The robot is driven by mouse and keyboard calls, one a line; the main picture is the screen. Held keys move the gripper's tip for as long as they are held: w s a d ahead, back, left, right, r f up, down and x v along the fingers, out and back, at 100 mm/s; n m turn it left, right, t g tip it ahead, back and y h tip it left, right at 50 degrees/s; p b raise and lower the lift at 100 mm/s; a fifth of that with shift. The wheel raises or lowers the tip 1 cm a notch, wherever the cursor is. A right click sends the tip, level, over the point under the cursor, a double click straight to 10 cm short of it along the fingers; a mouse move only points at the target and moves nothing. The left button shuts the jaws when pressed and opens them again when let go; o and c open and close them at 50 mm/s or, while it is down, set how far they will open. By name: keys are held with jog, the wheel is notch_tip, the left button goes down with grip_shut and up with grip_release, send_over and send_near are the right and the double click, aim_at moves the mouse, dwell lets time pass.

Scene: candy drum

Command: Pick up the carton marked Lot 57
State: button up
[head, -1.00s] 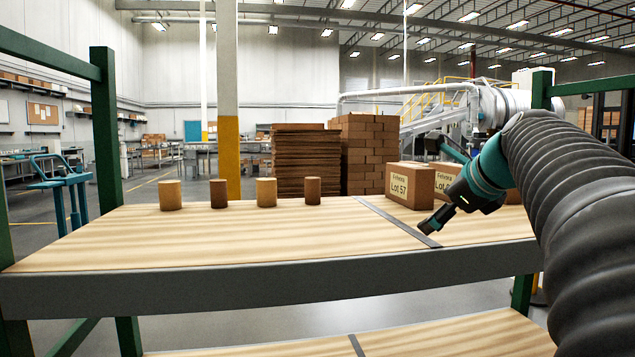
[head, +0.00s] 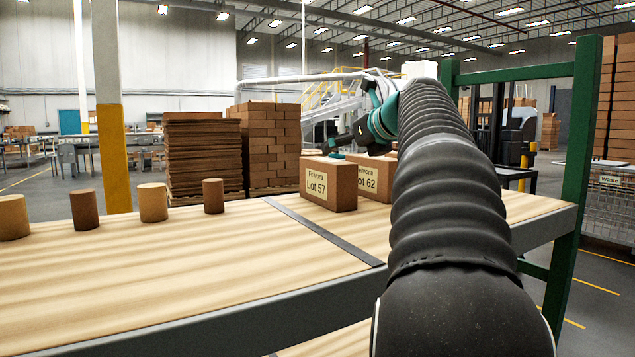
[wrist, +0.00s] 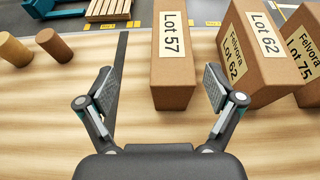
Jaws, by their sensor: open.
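The brown carton marked Lot 57 (head: 329,185) stands upright on the wooden shelf top (head: 200,250), just right of a dark metal strip. In the wrist view the carton (wrist: 174,75) lies ahead of my gripper (wrist: 160,85), nearer its right finger.
A third carton marked Lot 75 (wrist: 303,55) stands at the far right in the wrist view. Several brown cylinders (head: 153,202) stand on the left of the shelf. A green post (head: 577,150) rises at the right end. The shelf front is clear.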

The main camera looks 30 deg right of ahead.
aim_at(333, 161)
jog(key=shift+h, duration=0.3)
jog(key=w, duration=0.1)
jog(key=w+d+f, duration=0.1)
jog(key=w, duration=0.1)
jog(key=shift+w+d+f, duration=0.2)
jog(key=shift+d+f, duration=0.15)
jog(key=shift+f, duration=0.05)
jog(key=shift+x, duration=3.2)
jog(key=shift+s+f, duration=0.1)
jog(key=c, duration=1.6)
